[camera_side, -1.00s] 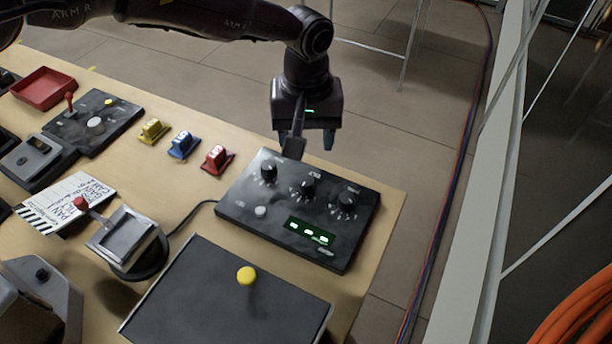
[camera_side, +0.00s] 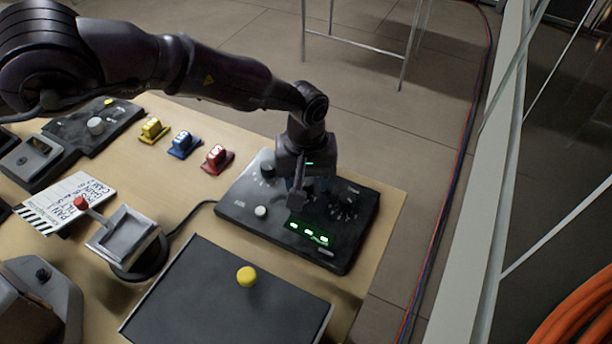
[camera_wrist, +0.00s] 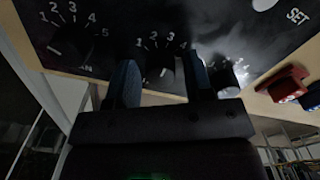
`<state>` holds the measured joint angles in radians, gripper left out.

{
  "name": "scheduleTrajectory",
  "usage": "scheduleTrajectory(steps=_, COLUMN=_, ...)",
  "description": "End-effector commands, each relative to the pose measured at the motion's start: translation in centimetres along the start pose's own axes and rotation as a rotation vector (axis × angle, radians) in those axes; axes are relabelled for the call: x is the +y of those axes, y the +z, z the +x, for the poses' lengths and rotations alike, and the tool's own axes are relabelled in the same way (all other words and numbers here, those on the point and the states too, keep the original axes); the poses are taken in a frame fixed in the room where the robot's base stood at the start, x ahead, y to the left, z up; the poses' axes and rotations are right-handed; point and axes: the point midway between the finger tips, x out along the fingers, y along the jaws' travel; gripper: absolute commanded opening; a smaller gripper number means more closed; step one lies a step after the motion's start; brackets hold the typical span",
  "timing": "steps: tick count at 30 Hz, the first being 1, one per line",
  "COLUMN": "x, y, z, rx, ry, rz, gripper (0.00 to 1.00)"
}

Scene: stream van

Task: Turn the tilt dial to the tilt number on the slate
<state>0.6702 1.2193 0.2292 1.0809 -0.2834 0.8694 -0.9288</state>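The black control panel (camera_side: 240,190) has three dials in a row and a green lit display (camera_side: 308,233). My gripper (camera_side: 308,193) points down over the middle dial and hides it in the side view. In the wrist view the middle dial (camera_wrist: 165,72) lies between my two fingers, which stand apart with gaps on both sides. Its scale shows numbers; its label is hidden. The right dial (camera_side: 346,198) and left dial (camera_side: 266,170) stand beside it. The slate (camera_side: 70,200) lies at the left with handwriting; its tilt number is too small to read.
A white button (camera_side: 260,211) sits on the panel's left front. Red (camera_side: 217,158), blue (camera_side: 184,144) and yellow (camera_side: 152,130) blocks stand behind left.

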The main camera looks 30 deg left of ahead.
Motion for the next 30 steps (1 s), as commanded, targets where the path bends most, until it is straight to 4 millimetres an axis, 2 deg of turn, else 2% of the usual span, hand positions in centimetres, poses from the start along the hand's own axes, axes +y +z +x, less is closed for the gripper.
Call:
scheduleTrajectory(steps=1, x=0.0, y=0.0, z=-0.02, rx=0.0, ry=0.0, rz=0.0, gripper=0.36)
scheduleTrajectory(steps=5, x=0.0, y=0.0, z=-0.03, rx=0.0, ry=0.0, rz=0.0, gripper=0.07)
scheduleTrajectory(steps=17, x=-0.02, y=-0.02, z=-0.07, rx=0.0, ry=-0.001, rz=0.064, gripper=0.07)
scheduleTrajectory(steps=30, x=-0.04, y=-0.02, z=-0.1, rx=-0.001, ry=-0.001, rz=0.413, gripper=0.07)
